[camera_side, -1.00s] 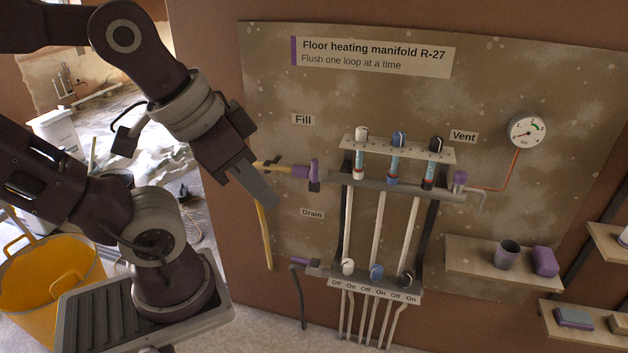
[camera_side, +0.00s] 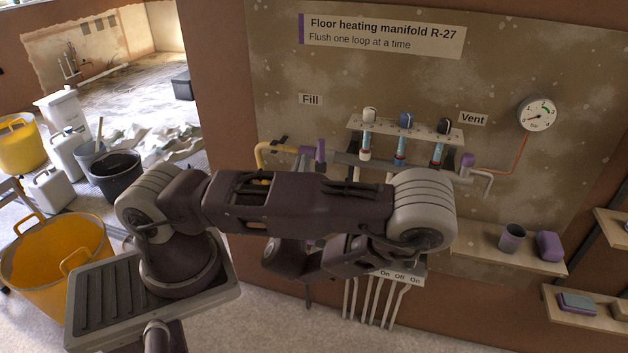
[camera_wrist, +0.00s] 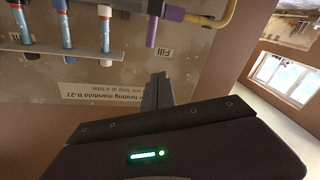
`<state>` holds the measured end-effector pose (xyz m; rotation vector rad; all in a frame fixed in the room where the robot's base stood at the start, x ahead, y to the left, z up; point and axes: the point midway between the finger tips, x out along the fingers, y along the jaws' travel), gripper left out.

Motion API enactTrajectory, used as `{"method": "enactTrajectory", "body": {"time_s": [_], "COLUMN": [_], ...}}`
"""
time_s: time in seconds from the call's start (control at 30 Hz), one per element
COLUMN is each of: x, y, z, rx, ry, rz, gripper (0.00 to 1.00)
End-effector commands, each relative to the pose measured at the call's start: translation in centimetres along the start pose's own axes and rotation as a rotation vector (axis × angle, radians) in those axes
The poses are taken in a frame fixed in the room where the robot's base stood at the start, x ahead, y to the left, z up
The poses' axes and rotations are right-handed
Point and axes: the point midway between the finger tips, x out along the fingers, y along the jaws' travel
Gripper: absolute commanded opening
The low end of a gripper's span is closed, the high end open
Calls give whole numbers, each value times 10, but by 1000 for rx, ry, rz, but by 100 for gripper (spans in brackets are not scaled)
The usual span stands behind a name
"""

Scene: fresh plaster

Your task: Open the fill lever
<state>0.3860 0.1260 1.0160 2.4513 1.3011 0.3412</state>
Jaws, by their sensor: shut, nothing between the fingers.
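The fill lever (camera_side: 320,151) is a purple handle on the grey pipe under the "Fill" label (camera_side: 310,100). It stands roughly across the pipe. In the wrist view, which is upside down, the lever (camera_wrist: 152,32) is at the top. My gripper (camera_wrist: 158,77) has its dark fingers shut and empty; they point toward the lever, with a visible gap in the picture. Their depth from it is unclear. In the side view my arm crosses in front of the manifold's lower part, and I cannot make out the fingertips.
A yellow hose (camera_side: 266,150) joins the pipe left of the lever. Flow gauges (camera_side: 400,150) stand to its right. A pressure gauge (camera_side: 538,113) and a shelf (camera_side: 500,250) are farther right. A yellow bucket (camera_side: 55,265) stands on the left.

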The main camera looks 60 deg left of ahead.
Motion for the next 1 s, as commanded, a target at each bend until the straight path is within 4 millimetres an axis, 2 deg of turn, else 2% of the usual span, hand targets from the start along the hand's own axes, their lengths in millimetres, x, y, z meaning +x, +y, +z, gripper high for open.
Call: {"method": "enactTrajectory", "body": {"time_s": [0.03,0.1,0.2,0.37,0.8,1.0], "x": [0,-1,-1,17,96,114], "y": [4,7,8,11,24,27], "z": [16,33,45,47,58,60], "rx": [154,310,410,418,414,413], "ry": [-34,-70,-89,-90,-90,-90], "rz": [72,143,189,189,189,188], "gripper": [0,0,0,0,0,0]}}
